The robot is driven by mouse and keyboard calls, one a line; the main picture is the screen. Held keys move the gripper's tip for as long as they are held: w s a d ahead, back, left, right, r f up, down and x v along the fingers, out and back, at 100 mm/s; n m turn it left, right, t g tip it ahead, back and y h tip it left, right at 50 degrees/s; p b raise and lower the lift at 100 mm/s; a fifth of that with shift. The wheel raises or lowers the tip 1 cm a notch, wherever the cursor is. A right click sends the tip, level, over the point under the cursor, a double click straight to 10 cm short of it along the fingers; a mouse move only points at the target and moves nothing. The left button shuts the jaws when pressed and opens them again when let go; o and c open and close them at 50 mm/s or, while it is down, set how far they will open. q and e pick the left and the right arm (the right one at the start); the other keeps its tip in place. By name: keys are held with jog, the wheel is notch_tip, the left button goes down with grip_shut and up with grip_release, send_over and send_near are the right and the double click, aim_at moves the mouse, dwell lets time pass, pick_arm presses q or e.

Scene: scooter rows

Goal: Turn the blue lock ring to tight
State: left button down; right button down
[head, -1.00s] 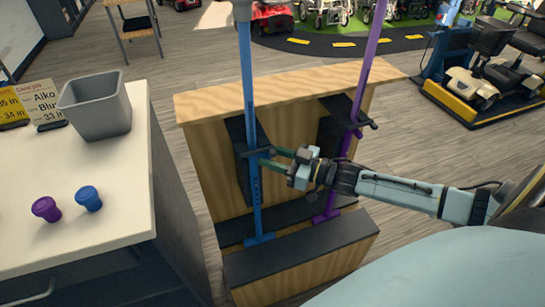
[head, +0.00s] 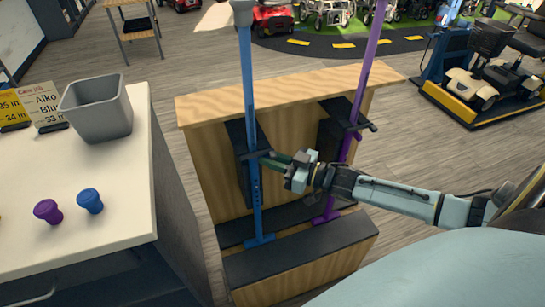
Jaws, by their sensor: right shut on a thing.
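A blue cane (head: 250,95) stands upright in the wooden stand, its foot on the dark lower ledge. Its blue lock ring is on the shaft at the dark bracket, small and mostly hidden by my fingertips and the bracket. My right gripper (head: 268,158) reaches in from the right, its fingers shut on the ring at the shaft. Any tight mark on the ring is too small to read. My left gripper is not in view.
A purple cane (head: 366,65) stands in the same stand (head: 290,99), behind my right wrist. On the white counter (head: 95,235) at left are a grey bin (head: 100,108), a purple cap (head: 47,211), a blue cap (head: 90,201) and sign cards (head: 42,105). A scooter (head: 485,65) stands at the far right.

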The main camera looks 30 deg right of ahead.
jog(key=shift+s+a+m+t+h+p, duration=0.1)
jog(key=shift+a+m+t+h+p, duration=0.45)
jog(key=shift+m+h+p, duration=1.4)
jog(key=shift+s+a+m+t+h+p, duration=0.1)
jog(key=shift+a+m+h+p, duration=0.95)
jog(key=shift+h, duration=1.75)
jog(key=shift+s+a+m+t+h+p, duration=0.1)
jog(key=shift+a+m+t+h+p, duration=0.25)
jog(key=shift+a+m+h+p, duration=1.15)
jog(key=shift+d+m+h+b, duration=0.3)
jog(key=shift+d+h+b, duration=0.05)
jog(key=shift+d+h, duration=0.55)
jog(key=c, duration=1.4)
grip_release()
jog(key=shift+a, duration=0.1)
